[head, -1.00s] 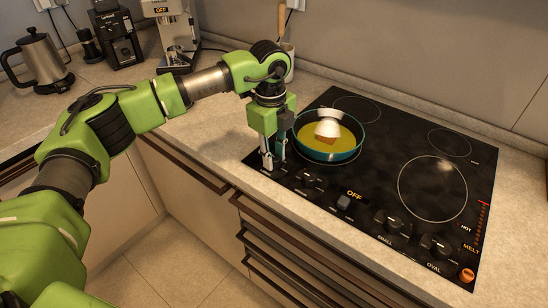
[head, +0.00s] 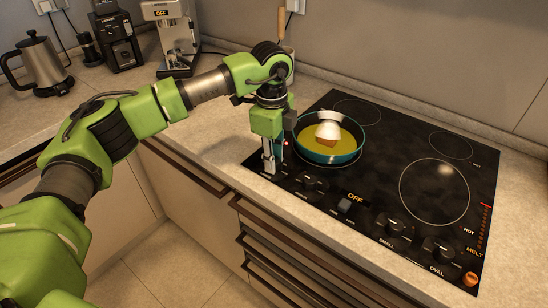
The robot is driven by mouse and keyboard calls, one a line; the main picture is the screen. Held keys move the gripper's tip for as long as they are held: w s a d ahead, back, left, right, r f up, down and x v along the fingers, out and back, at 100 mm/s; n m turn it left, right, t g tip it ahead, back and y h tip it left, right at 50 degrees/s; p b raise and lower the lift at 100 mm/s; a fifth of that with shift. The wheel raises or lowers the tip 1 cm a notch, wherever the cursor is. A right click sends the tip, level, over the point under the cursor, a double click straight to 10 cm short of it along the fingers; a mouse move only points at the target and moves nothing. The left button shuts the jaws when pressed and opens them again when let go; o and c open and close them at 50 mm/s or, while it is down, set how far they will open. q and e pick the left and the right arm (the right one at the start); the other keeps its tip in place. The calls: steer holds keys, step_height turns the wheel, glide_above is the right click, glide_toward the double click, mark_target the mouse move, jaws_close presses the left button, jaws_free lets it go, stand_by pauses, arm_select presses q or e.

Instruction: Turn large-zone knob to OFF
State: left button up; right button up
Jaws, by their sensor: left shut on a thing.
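The black cooktop (head: 383,158) is set in the counter, with a row of knobs along its front edge. My left gripper (head: 270,166) points down at the front left corner of the cooktop and is shut on a knob there, which its fingers mostly hide. The other knobs are in the clear: one (head: 315,182) just right of the gripper, a centre control (head: 346,205) by a lit "OFF" sign, one (head: 400,228) near "SMALL" and one (head: 438,248) near "OVAL". The hidden knob's marking cannot be read. My right gripper is not in view.
A teal pan (head: 330,153) with yellow liquid and a white and brown lump stands on the left burner, close to my gripper. A kettle (head: 38,64), a grinder (head: 117,42) and a coffee machine (head: 174,38) stand at the back left. The counter left of the cooktop is mostly clear.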

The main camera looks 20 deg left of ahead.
arm_select(q)
steer(key=o, duration=1.1)
steer(key=shift+r, duration=0.15)
step_height(320, 180, up, 12)
steer(key=shift+s, duration=0.3)
steer(key=shift+a+f, duration=0.1)
steer(key=shift+f, duration=0.1)
